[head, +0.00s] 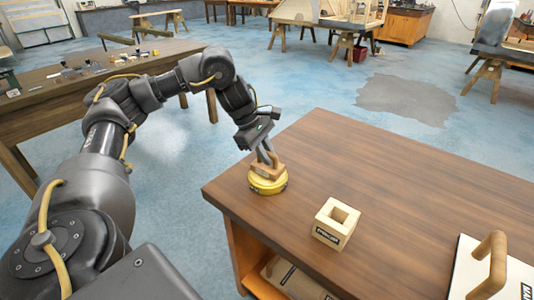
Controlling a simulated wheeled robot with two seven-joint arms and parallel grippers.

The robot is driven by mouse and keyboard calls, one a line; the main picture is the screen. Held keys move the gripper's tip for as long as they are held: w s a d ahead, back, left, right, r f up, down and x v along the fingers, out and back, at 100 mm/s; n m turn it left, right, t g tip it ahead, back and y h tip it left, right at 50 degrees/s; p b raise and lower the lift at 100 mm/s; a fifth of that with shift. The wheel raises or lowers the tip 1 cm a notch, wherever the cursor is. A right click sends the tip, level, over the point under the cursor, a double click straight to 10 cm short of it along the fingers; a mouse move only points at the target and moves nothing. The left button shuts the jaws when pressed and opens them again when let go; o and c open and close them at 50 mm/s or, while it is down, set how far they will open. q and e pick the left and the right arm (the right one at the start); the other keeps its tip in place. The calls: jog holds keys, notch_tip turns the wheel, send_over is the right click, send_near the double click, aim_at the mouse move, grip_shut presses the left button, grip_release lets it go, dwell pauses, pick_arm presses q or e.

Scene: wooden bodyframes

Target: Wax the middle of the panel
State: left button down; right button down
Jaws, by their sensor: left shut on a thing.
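My left gripper (268,157) is shut on a yellow round waxing pad (268,184) with a wooden handle. The pad sits at or just above the far left part of the brown wooden workbench (390,185); I cannot tell if it touches the top. A pale board (500,275) with a wooden arched handle and dark lettering lies at the right edge, partly cut off. I cannot tell whether it is the panel. My right gripper is not in view.
A pale wooden block with a square hole (337,222) stands on the bench near the pad. A lower shelf (275,280) holds another labelled item. A long table (60,85) with small tools stands at the left. The bench's middle is clear.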

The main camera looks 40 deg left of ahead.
pick_arm(q)
jog(key=shift+f, duration=0.3)
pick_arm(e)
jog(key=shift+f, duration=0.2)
pick_arm(q)
jog(key=shift+f, duration=0.1)
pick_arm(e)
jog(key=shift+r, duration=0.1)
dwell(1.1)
